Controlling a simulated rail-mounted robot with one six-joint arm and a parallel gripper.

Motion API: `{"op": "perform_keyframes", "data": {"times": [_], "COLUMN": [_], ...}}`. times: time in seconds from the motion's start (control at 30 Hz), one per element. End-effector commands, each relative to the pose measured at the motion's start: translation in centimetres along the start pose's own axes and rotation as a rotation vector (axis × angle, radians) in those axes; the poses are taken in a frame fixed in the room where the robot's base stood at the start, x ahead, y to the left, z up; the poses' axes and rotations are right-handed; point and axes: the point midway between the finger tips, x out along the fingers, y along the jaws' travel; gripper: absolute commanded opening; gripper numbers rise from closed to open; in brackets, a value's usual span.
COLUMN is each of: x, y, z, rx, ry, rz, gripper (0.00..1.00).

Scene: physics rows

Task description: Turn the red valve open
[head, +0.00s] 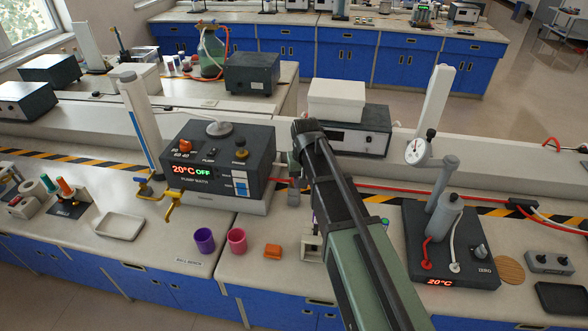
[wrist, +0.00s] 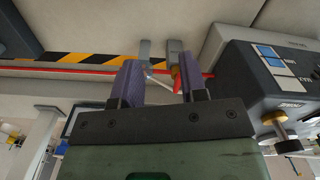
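In the wrist view, the red valve handle (wrist: 177,82) shows as a small red piece beside a grey block (wrist: 178,58) on the red hose line. My gripper (wrist: 159,68) has its two purple-grey fingers apart, with a gap between them. The red piece appears within this gap, closer to the right finger, which partly covers it. I cannot tell whether a finger touches it. In the head view, my arm covers the gripper and the red handle. Only a grey fitting (head: 293,190) on the red hose shows left of my arm.
A device with a cylinder (head: 445,220) stands right.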

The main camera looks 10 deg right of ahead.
Motion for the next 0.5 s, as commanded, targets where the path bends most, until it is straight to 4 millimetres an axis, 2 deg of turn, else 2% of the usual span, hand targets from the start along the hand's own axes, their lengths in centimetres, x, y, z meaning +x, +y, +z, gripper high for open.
{"op": "perform_keyframes", "data": {"times": [0.03,0.1,0.17,0.2,0.23,0.3,0.5], "x": [-0.7,-0.8,-0.7,-0.6,-0.6,-0.6,0.6], "y": [-0.6,-1.0,-1.3,-1.3,-1.4,-1.3,-1.3], "z": [-7.0,-12.6,-15.4,-16.4,-16.4,-15.7,-15.5], "rx": [0.044,0.122,0.184,0.22,0.251,0.285,0.286], "ry": [0.0,-0.001,-0.001,-0.001,-0.001,-0.001,0.0], "rz": [0.0,0.0,-0.001,-0.001,-0.001,-0.001,-0.001], "gripper": [0.39,0.39,0.39,0.39,0.39,0.39,0.39]}}
